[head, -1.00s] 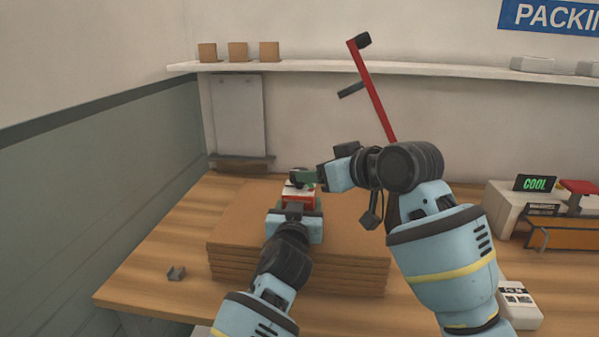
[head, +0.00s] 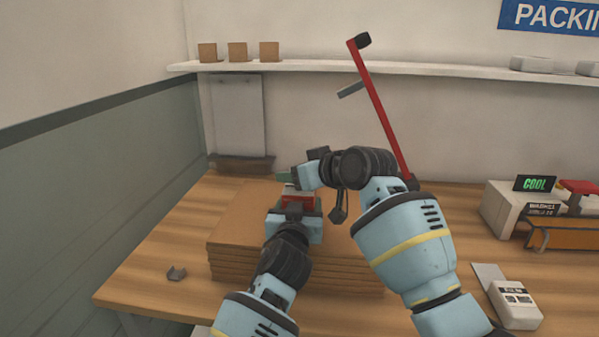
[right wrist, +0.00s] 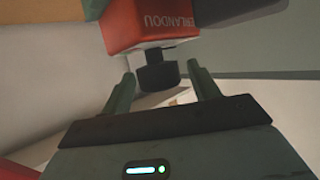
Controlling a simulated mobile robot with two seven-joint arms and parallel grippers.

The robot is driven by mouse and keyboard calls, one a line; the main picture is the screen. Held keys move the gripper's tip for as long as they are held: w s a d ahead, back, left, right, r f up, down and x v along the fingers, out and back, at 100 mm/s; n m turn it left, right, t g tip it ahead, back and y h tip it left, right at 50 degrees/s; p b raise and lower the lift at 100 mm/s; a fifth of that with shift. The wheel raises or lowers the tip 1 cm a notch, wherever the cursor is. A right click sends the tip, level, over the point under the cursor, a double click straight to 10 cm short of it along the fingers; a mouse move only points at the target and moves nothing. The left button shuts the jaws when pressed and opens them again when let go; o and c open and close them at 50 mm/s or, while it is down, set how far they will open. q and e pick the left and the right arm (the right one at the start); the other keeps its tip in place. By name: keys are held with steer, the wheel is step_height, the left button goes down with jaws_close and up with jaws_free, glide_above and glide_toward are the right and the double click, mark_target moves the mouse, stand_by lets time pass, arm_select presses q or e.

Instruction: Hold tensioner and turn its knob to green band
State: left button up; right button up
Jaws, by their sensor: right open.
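The tensioner, a red and pale block (head: 297,197), sits over the cardboard stack in the head view. My left gripper (head: 300,208) is shut on it, fingers on either side of the red body. In the right wrist view the red body (right wrist: 150,22) with white lettering shows at the top, and its black knob (right wrist: 158,72) sticks out towards me. My right gripper (right wrist: 164,78) is open, with one finger on each side of the knob and gaps visible. In the head view my right gripper (head: 286,178) is at the tensioner's top and hides the knob. The green band cannot be made out.
The cardboard stack (head: 235,252) lies on the wooden table (head: 150,245). A red pole (head: 380,110) rises behind my right arm. A white device (head: 515,303) and a machine with a COOL display (head: 535,184) stand at right.

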steer(key=shift+c, duration=0.2)
steer(key=c, duration=0.9)
steer(key=shift+c, duration=0.2)
steer(key=shift+m+h, duration=0.3)
steer(key=shift+m+t+h, duration=1)
steer(key=shift+m+h, duration=0.1)
steer(key=shift+h, duration=0.1)
steer(key=shift+m+t+h, duration=0.4)
steer(key=shift+m+h, duration=0.4)
steer(key=shift+m, duration=0.1)
